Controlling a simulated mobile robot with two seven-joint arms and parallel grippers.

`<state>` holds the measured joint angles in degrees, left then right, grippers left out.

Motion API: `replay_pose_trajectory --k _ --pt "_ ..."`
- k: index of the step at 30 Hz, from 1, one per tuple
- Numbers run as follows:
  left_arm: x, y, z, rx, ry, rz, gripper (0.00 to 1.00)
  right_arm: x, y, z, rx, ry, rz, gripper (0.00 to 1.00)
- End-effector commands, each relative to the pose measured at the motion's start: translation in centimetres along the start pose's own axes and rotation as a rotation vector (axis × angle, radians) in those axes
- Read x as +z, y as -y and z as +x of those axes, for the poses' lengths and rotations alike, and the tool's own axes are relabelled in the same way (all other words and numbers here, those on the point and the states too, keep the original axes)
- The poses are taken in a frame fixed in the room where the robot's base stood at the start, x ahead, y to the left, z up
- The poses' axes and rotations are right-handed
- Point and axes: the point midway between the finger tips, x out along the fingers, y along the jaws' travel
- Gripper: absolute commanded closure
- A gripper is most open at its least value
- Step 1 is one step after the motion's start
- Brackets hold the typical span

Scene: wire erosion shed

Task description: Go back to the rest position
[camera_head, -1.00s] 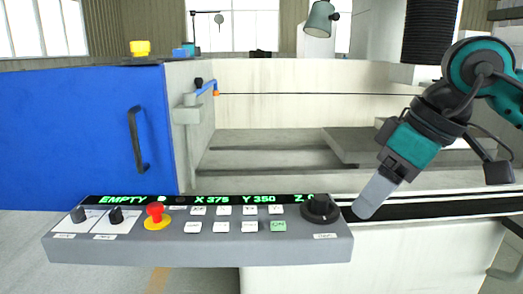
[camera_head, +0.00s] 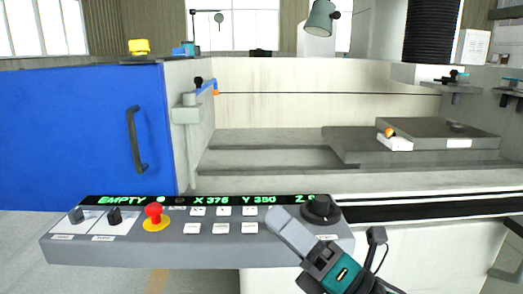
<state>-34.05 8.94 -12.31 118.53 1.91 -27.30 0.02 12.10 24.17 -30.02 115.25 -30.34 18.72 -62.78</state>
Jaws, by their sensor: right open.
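My right gripper (camera_head: 281,222) is in front of the grey control panel (camera_head: 150,252), at its right part. Its pale fingers point up and left, and it covers the button at the right end of the lower row. It is open and nothing shows between its fingers. I cannot tell whether it touches the panel. A black knob (camera_head: 320,208) sits just right of the fingertips. The panel's display (camera_head: 200,200) reads EMPTY with X and Y values. My left gripper is out of view.
A blue door (camera_head: 80,130) with a black handle stands at the left. Behind the panel is a machine tank with a grey slab (camera_head: 430,135), bearing a small white block (camera_head: 395,143) with an orange part. A red emergency button (camera_head: 154,210) is on the panel's left.

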Motion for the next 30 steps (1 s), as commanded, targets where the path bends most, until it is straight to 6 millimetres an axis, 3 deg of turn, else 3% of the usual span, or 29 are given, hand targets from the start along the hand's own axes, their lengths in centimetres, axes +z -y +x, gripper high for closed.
replay_pose_trajectory --k 1,5,9,14,19,20,21,30 --pt "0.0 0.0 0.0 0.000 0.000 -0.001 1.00 -0.2 2.2 -1.8 -0.097 0.089 0.203 0.36" --pt "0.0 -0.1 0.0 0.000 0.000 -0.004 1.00 -1.5 7.6 -7.2 -0.317 0.346 0.711 0.36" --pt "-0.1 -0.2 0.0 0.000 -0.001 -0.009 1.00 -5.1 12.3 -14.9 -0.515 0.671 1.210 0.36" --pt "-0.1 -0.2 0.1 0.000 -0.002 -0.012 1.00 -10.3 14.5 -22.9 -0.663 1.033 1.621 0.36" --pt "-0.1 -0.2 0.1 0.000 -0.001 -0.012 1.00 -15.8 14.2 -30.0 -0.759 1.401 1.920 0.36" --pt "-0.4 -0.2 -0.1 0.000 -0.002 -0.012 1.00 -16.4 13.8 -30.8 -0.768 1.455 1.956 0.36" --pt "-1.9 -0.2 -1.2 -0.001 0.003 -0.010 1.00 -14.7 12.8 -29.4 -0.757 1.433 1.938 0.36" --pt "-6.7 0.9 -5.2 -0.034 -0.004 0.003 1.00 -10.8 8.5 -27.8 -0.756 1.451 1.896 0.36"
